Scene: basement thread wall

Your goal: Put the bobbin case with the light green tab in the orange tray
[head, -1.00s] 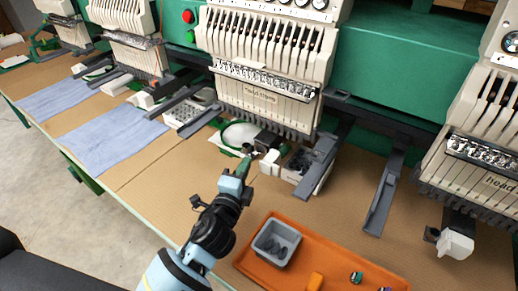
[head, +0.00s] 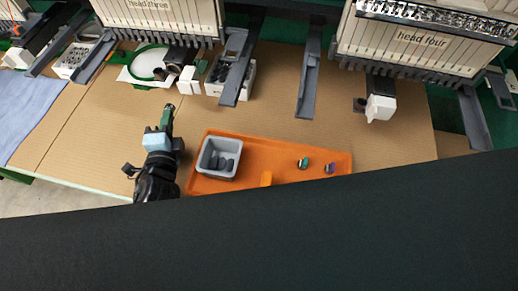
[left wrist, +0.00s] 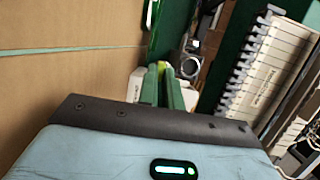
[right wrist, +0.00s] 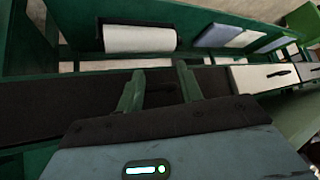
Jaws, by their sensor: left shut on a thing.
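My left gripper (head: 168,107) is above the brown table, in front of the third sewing head and left of the orange tray (head: 257,148). In the left wrist view its green fingers (left wrist: 162,78) are closed, with a small light green piece (left wrist: 161,65) at their tips. This looks like the tab of the bobbin case; the case itself is mostly hidden. A grey metal ring (left wrist: 188,67) shows just beyond the tips; I cannot tell whether it belongs to the case or the machine. My right gripper (right wrist: 160,88) is open and empty, away from the table.
Grey machine arms (head: 308,80) overhang the table behind. My dark body hides the foreground.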

